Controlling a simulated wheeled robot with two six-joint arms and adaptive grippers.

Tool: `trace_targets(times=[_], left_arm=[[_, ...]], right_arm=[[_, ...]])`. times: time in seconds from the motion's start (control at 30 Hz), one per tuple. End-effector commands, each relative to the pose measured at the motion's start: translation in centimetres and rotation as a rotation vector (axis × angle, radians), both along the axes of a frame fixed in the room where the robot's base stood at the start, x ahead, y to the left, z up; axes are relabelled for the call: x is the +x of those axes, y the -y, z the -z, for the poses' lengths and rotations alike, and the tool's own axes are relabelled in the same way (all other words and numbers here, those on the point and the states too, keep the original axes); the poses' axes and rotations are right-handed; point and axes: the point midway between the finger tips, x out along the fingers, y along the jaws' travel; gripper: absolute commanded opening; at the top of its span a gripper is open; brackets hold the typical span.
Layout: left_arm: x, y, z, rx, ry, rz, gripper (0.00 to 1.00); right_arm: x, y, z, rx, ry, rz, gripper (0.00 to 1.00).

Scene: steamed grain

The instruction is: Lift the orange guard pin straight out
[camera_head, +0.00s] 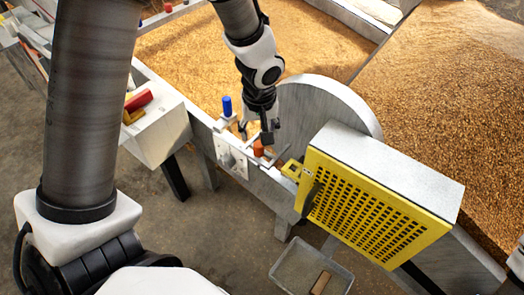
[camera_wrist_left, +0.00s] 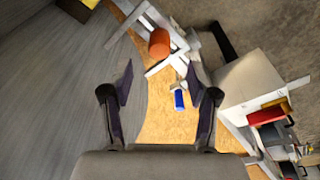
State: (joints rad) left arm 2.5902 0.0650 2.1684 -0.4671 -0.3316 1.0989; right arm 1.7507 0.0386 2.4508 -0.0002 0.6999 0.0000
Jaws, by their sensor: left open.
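The orange guard pin (camera_head: 258,148) stands in a light metal bracket (camera_head: 232,155) on the trough's edge, beside the yellow perforated guard (camera_head: 365,208). My left gripper (camera_head: 268,130) is above and close to the pin, pointing down. In the left wrist view the orange pin (camera_wrist_left: 159,42) shows its round head ahead of the open, empty fingers (camera_wrist_left: 159,78), roughly centred between them and apart from them. A blue-topped pin (camera_head: 227,106) stands on the same bracket, and it also shows in the left wrist view (camera_wrist_left: 180,100). The orange pin's lower part is hidden. My right gripper is out of view.
A grey round-topped plate (camera_head: 330,100) rises close to my left gripper. A pale box (camera_head: 165,135) with red and yellow pieces (camera_head: 138,102) stands at the left. Grain (camera_head: 190,50) fills the troughs. A grey tray (camera_head: 283,272) holding a brown block (camera_head: 321,282) is below.

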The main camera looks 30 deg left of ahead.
Motion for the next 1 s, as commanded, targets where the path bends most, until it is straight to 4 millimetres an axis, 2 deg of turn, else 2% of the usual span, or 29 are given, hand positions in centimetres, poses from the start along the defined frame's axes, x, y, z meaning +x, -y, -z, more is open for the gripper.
trace_targets(times=[0.03,0.17,0.33,0.43,0.63,0.8,1.0], left_arm=[[0.0,-0.1,1.1,0.0,-0.004,0.0,0.59],[0.2,-0.4,2.9,-0.001,-0.004,0.0,0.59],[0.5,-1.0,6.0,0.0,-0.005,0.001,0.59],[0.6,-1.0,6.8,0.0,-0.004,0.002,0.59],[0.6,-1.0,6.7,0.0,-0.003,0.0,0.59],[0.6,-1.0,6.7,0.0,-0.003,0.001,0.0],[0.6,-1.1,6.7,0.0,-0.004,0.001,0.0]], right_arm=[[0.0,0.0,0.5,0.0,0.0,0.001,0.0],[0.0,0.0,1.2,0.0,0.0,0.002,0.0],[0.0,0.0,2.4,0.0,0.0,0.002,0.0],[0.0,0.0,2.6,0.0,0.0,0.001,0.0],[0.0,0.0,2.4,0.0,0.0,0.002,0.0],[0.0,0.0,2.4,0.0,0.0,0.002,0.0],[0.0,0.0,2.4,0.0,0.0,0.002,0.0]])
